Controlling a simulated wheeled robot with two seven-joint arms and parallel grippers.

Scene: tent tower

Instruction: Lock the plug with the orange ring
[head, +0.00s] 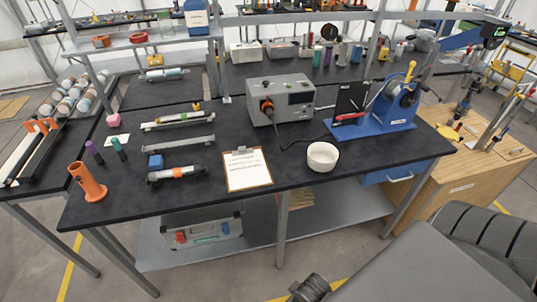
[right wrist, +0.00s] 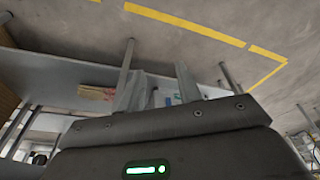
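The plug (head: 267,108), dark with an orange ring, sits at the front left face of a grey instrument box (head: 282,99) on the black table. A black cable runs from it down onto the table. The ring's exact turn is too small to tell. My right gripper (right wrist: 160,82) shows in the right wrist view with its two pale fingers apart and nothing seen between them. It faces the area under the table, away from the plug. No left gripper shows in either view.
A clipboard (head: 247,169) and a white bowl (head: 322,157) stand in front of the box. A blue stand (head: 372,122) is to its right. Racks with tubes and an orange holder (head: 88,182) are to the left. A case (head: 202,230) sits on the lower shelf.

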